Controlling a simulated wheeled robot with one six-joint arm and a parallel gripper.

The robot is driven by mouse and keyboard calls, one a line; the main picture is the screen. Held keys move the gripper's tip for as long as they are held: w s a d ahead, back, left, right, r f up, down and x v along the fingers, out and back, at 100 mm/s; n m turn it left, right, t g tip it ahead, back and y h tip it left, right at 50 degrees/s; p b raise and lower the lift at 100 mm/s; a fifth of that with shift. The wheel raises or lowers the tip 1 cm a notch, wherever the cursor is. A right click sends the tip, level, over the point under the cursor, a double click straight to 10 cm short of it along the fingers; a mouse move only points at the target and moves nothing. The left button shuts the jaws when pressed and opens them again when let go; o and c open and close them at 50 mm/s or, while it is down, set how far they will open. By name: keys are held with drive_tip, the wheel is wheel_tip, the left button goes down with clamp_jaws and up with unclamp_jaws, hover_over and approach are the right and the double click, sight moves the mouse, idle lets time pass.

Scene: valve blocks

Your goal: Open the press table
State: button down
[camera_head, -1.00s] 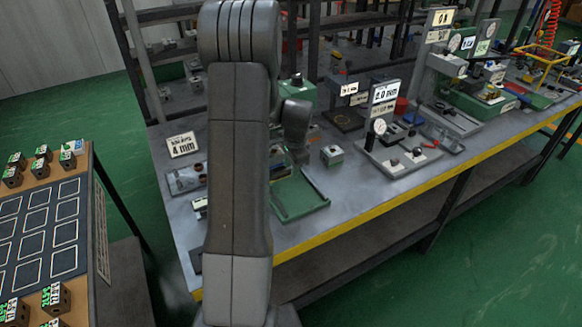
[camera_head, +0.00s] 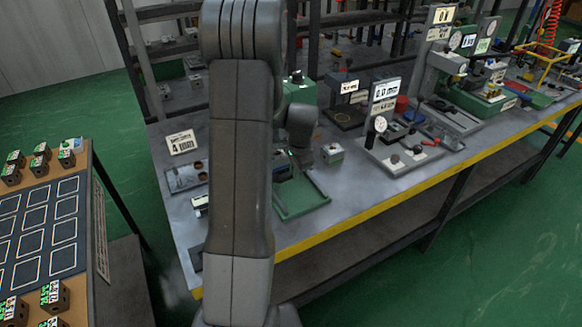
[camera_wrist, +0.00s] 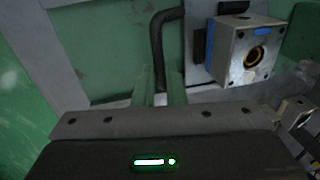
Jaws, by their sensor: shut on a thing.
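The press (camera_head: 301,90) is a green housing at the near end of the bench, partly hidden behind my arm. Its green table (camera_head: 303,208) is a flat, rimmed plate in front of it. My gripper (camera_wrist: 160,88) points down at the press in the wrist view. Its two fingers are closed on a dark bent handle (camera_wrist: 157,50) that runs up between green surfaces. In the head view, my gripper (camera_head: 290,165) is low over the back of the green table, mostly hidden by my arm. The exact contact at the fingertips is hard to see.
A grey metal block (camera_wrist: 238,60) with a brass-ringed port is close right of the fingers. A small pale block (camera_head: 332,153) stands right of the press. A gauge stand (camera_head: 400,160) is further right.

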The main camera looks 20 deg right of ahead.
drive_tip(key=s, duration=0.3)
drive_tip(key=s+d+b, duration=0.1)
drive_tip(key=s, duration=0.7)
drive_tip(key=shift+s+d+b, duration=0.25)
drive_tip(key=shift+d+b, duration=0.05)
drive_tip(key=c, duration=1.5)
unclamp_jaws()
drive_tip(key=shift+r, duration=0.1)
wheel_tip(320, 180, up, 13)
drive_tip(key=s, duration=0.2)
drive_tip(key=shift+s+d+r, duration=0.15)
drive_tip(key=shift+s+r, duration=0.05)
